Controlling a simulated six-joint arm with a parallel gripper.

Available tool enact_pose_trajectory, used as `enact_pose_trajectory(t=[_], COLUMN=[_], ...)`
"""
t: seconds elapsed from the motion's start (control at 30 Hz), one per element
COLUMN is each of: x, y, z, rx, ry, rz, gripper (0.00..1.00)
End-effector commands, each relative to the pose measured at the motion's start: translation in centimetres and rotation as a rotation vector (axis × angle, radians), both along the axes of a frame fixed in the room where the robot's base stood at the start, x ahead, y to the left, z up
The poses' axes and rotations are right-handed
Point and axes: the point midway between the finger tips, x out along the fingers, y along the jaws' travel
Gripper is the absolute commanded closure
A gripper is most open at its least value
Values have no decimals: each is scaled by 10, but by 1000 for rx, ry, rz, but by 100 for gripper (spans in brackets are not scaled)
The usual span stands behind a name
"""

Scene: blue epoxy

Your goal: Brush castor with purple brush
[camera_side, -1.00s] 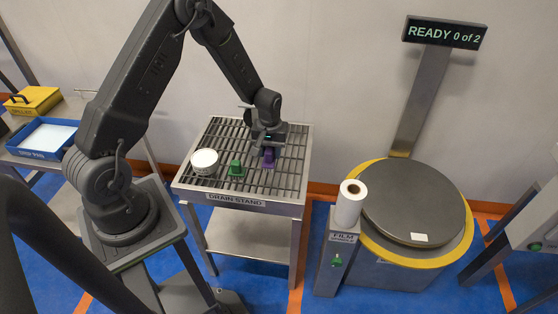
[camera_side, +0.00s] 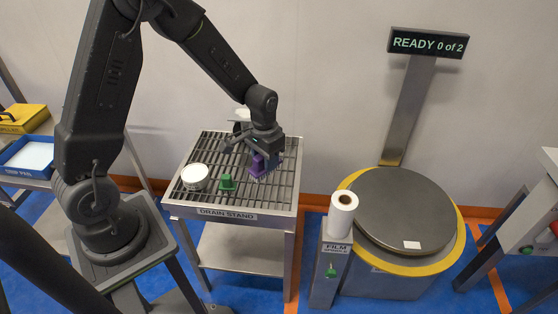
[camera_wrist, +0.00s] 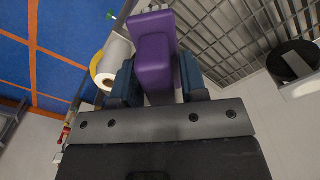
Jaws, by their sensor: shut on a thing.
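My gripper (camera_side: 263,155) is over the right part of the drain stand (camera_side: 230,213), shut on a purple brush (camera_side: 257,165). The brush is tilted and appears just above the slats; I cannot tell whether it touches them. In the wrist view, the purple block of the brush (camera_wrist: 154,55) sits between the two dark blue fingers of my gripper (camera_wrist: 157,75). A green brush-like block (camera_side: 227,181) stands on the slats to its left. Farther left is a round white-topped tub (camera_side: 195,176). I cannot identify a castor for sure in either view.
Right of the stand are a white film roll (camera_side: 343,212) on a post and a grey turntable (camera_side: 405,205) with a yellow rim. A sign (camera_side: 428,43) reads READY 0 of 2. At left are a blue tray (camera_side: 30,154) and a yellow box (camera_side: 24,118).

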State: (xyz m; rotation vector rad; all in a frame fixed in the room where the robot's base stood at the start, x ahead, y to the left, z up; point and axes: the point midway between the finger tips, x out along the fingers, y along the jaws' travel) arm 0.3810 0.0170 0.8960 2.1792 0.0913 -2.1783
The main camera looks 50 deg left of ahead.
Motion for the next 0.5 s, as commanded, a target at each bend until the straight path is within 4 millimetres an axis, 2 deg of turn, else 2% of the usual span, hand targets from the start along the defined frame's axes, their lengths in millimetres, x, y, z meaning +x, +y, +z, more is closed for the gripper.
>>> enact_pose_trajectory(t=[0.03, 0.1, 0.17, 0.23, 0.37, 0.5], x=[0, 3, 8, 19, 48, 78], y=[-9, -12, -8, 4, 45, 105], z=[2, 4, 6, 7, 14, 23], rx=[0, 0, 0, 0, 0, 1], ry=[-2, -2, -2, -2, -3, -4], rz=[-41, -65, -58, -21, 99, 257], gripper=[88, 88, 88, 88, 88, 88])
